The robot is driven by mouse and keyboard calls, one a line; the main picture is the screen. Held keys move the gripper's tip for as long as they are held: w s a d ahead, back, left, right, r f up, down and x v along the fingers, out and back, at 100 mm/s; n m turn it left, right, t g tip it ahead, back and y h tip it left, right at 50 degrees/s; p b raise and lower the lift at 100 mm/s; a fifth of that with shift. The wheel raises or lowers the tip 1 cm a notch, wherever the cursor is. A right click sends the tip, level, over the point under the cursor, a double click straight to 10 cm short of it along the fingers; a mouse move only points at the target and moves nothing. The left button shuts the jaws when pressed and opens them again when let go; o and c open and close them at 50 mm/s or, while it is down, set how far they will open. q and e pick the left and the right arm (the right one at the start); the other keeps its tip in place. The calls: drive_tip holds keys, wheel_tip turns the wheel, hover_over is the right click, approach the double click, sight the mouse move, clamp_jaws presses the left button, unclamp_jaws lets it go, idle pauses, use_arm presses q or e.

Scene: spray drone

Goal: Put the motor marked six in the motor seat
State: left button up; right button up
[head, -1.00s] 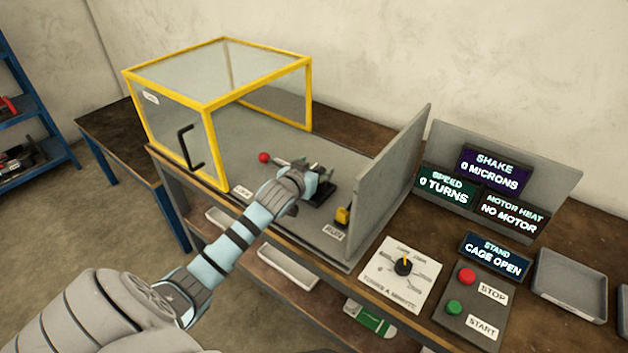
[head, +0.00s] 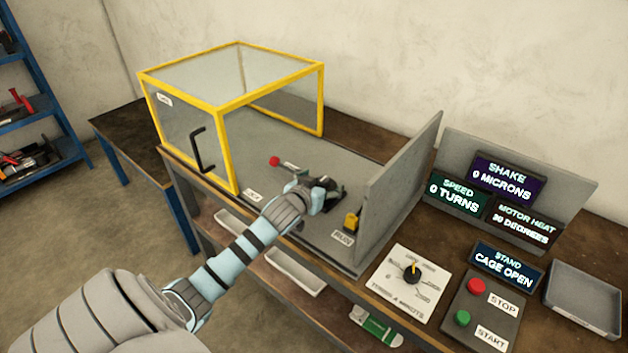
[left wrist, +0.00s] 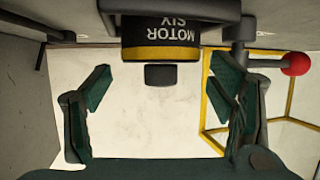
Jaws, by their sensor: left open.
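The motor (left wrist: 160,28) is black with a yellow band, and its "MOTOR SIX" lettering appears upside down in the left wrist view. A dark frame, seemingly the motor seat (left wrist: 112,6), runs across the top of that view, beside the motor. My left gripper (left wrist: 163,78) is open, its green fingers spread to either side below the motor and not touching it. In the head view my left gripper (head: 325,194) is at the dark stand on the grey bed, and hides the motor. My right gripper is out of view.
A yellow-framed clear cage (head: 228,103) stands behind and left of the gripper. A red-knobbed lever (head: 274,161) is near the seat. A grey upright panel (head: 402,195) stands on the right. Displays read "CAGE OPEN" (head: 505,266) and motor heat apparently "30 DEGREES" (head: 524,224). A grey tray (head: 583,300) looks empty.

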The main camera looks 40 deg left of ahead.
use_arm(q)
drive_tip(key=p+v, duration=0.2)
drive_tip(key=v, duration=0.8)
drive_tip(key=shift+r, duration=0.1)
drive_tip(key=shift+s, duration=0.15)
